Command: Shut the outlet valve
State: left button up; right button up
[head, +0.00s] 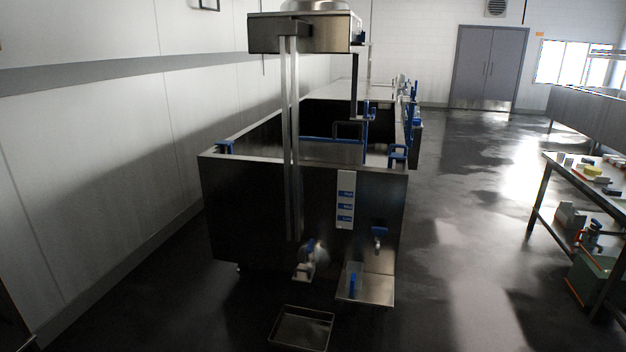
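A steel vat (230,210) stands in the middle of the head view. Low on its front face is a round steel valve with a spout (316,254) and a small blue part, above and behind a floor tray. To its right is a smaller tap with a blue handle (380,232). I cannot tell for certain which of the two is the outlet valve. Both are small and dark, so I cannot tell whether either is open or shut. No flow of liquid is visible. Neither of my grippers is in view.
A steel shelf (378,289) with a blue-handled item (352,284) juts out under the tap. A shallow tray (301,328) lies on the floor in front. A wall runs along the left. A workbench (560,175) stands at right, with open floor (455,230) between.

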aim_at(309, 249)
jog(key=i+l+u, duration=0.4)
jog(key=i+l, duration=0.9)
